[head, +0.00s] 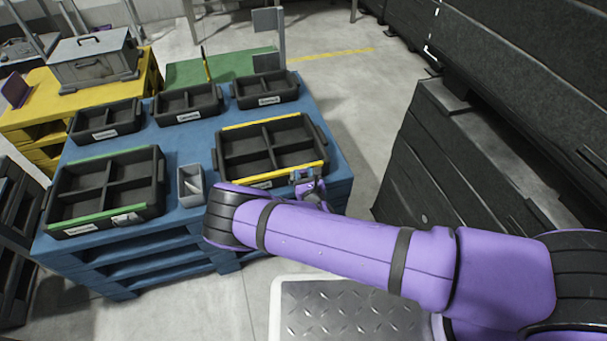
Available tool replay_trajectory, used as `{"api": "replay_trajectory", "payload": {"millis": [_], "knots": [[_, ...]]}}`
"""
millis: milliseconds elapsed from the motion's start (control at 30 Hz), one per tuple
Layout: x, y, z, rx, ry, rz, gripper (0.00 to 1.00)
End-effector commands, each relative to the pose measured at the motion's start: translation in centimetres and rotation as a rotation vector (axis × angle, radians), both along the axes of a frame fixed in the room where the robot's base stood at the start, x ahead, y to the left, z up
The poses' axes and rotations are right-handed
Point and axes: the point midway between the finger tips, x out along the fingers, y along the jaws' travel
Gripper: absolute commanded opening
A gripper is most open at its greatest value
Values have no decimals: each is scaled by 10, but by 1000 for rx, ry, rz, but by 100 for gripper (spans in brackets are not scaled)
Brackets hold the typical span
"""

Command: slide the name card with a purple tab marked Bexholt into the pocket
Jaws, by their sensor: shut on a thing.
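My gripper (311,186) is at the front right corner of the yellow-edged black tray (268,140), close to its front wall. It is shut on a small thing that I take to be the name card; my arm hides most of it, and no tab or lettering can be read. The yellow-edged tray has a white label (261,185) low on its front wall, partly behind my arm. I cannot tell which pocket is the one for Bexholt, nor whether the card touches it.
A green-edged black tray (60,210) and a small grey box (191,188) with pale cards stand left on the blue pallet table (187,233). Several small labelled bins (188,104) line its back. Dark crates (430,165) rise at the right, with floor between.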

Motion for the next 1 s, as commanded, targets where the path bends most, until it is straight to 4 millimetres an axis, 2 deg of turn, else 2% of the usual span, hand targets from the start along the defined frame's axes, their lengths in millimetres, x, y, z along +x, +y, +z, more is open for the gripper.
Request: {"api": "replay_trajectory", "payload": {"millis": [200, 1000], "knots": [[0, 0, -7, -1, 0, -1, 15], [0, 0, -13, 0, 0, 0, 15]]}}
